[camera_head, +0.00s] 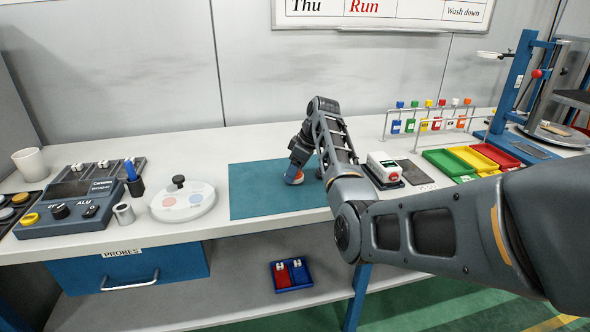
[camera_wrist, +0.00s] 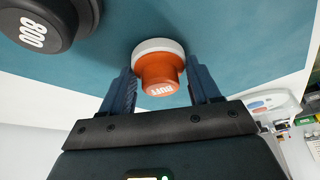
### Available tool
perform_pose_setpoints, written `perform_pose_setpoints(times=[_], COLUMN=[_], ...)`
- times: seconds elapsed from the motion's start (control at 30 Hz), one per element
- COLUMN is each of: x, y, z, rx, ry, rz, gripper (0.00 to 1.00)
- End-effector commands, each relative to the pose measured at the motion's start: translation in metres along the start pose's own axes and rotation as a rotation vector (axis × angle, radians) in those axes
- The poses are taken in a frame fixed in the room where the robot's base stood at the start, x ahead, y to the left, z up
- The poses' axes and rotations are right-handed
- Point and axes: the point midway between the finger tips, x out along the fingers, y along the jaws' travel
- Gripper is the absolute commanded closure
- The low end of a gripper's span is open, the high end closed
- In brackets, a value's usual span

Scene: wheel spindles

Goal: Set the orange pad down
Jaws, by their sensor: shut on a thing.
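The orange pad (camera_wrist: 160,72) has an orange knob with white lettering on a white disc. My gripper (camera_wrist: 161,84) is shut on it, with one blue finger on each side. In the head view the pad (camera_head: 294,178) shows low under my gripper (camera_head: 297,168), over the teal mat (camera_head: 258,190). I cannot tell whether its disc touches the mat. A black pad marked 800 (camera_wrist: 40,22) sits on the mat close by, at the wrist view's upper left. In the head view my arm seems to hide it.
Left of the mat are a round white tray (camera_head: 183,206) with coloured spots and a blue control box (camera_head: 75,205). To the right are a white device with a red button (camera_head: 384,170), coloured bins (camera_head: 470,160) and a rack of bottles. The mat's left part is clear.

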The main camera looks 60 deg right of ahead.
Motion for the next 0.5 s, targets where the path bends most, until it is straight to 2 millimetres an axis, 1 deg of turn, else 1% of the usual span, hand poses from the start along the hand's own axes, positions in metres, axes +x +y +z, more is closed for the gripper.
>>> perform_pose_setpoints(times=[0.1, 0.13, 0.2, 0.4, 0.5], x=[0.0019, 0.0021, 0.0016, 0.0015, 0.0015], y=[0.0001, 0.0001, 0.0001, 0.0001, 0.0001], z=[0.0009, 0.0010, 0.0008, 0.0007, 0.0007], rx=[0.000, 0.000, 0.000, 0.000, 0.000], ry=[0.000, 0.000, 0.000, 0.000, 0.000], rz=[0.000, 0.000, 0.000, 0.000, 0.000], gripper=[0.63, 0.37, 0.31, 0.13, 0.13])
